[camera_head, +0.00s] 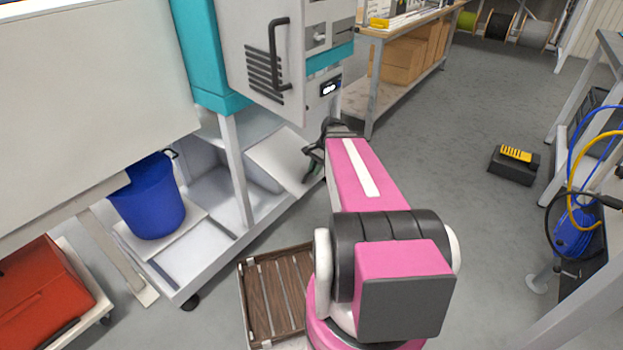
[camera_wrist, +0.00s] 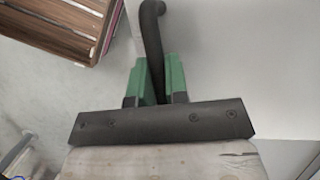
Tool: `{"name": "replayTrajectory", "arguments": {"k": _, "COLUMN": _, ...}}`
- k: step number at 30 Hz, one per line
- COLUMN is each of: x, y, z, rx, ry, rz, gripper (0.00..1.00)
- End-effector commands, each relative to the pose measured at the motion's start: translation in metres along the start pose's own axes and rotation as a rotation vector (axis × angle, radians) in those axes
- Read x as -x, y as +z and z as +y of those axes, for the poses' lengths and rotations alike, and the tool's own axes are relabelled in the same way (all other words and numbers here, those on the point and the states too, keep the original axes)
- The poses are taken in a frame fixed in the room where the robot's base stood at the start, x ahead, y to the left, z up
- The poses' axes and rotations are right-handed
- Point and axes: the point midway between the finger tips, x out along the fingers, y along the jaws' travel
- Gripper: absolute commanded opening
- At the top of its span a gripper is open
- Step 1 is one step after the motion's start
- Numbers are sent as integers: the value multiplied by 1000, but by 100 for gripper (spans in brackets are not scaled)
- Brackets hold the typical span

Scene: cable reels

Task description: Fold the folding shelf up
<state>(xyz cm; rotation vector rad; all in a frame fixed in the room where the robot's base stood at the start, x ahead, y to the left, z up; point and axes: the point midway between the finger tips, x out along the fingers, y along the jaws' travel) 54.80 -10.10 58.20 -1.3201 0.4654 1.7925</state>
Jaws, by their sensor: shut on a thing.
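A pale flat panel (camera_head: 282,158), which looks like the folding shelf, slopes down on the lower frame of the teal and white machine (camera_head: 212,60). My gripper (camera_head: 312,168) is at the panel's right edge in the head view, partly hidden by my wrist. In the wrist view my gripper's green fingers (camera_wrist: 161,80) are closed on a black curved handle (camera_wrist: 152,32). A large pale surface (camera_wrist: 240,55), probably the panel, lies right of the handle. How the handle joins it is not clear.
A slatted wooden crate (camera_head: 277,292) stands on the floor beside my arm. A blue bin (camera_head: 148,200) stands on the machine's lower frame. A workbench (camera_head: 375,75) is behind.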

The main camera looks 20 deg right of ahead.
Motion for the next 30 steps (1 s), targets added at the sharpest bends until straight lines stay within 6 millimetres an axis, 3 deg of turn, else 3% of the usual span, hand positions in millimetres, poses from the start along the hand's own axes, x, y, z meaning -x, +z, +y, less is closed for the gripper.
{"name": "replayTrajectory", "arguments": {"k": 6, "x": 37, "y": 16, "z": -2, "rx": 2, "ry": -5, "rz": 3, "gripper": 0}}
{"name": "replayTrajectory", "arguments": {"k": 15, "x": 70, "y": 29, "z": -12, "rx": 3, "ry": -5, "rz": 1, "gripper": 0}}
{"name": "replayTrajectory", "arguments": {"k": 30, "x": 81, "y": 34, "z": -17, "rx": 3, "ry": -7, "rz": -2, "gripper": 0}}
